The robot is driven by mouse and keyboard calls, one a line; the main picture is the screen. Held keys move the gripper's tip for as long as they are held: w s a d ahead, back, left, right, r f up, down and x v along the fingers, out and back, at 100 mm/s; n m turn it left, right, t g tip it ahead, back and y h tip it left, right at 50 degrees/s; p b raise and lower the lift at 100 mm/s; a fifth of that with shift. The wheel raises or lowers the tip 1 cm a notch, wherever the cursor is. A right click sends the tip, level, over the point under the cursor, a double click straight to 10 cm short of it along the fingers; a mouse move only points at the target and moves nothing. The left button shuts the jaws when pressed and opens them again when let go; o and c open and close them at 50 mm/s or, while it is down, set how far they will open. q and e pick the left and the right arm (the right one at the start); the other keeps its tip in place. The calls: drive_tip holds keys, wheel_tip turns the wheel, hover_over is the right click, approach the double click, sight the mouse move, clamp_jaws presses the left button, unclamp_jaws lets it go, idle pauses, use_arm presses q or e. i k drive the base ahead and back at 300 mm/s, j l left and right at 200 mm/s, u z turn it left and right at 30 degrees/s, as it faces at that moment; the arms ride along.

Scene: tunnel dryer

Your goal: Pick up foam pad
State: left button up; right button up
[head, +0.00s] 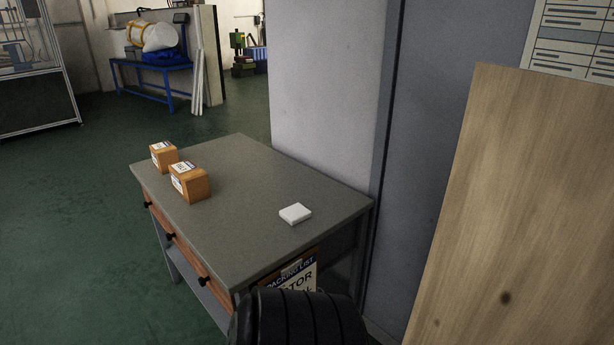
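A small white foam pad (295,213) lies flat on the grey top of a workbench (240,235), towards its right side. Nothing covers the pad. A black ribbed part, which looks like one of my arm links, shows at the bottom edge in front of the bench. Neither of my grippers shows in the head view.
Two orange-brown boxes with white labels, a nearer one (190,183) and a farther one (163,156), stand on the bench's left side. A grey wall panel (325,80) rises behind the bench. A wooden board (515,200) stands at right. Green floor lies open at left.

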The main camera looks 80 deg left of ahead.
sight(297, 214)
drive_tip(key=u, duration=2.7)
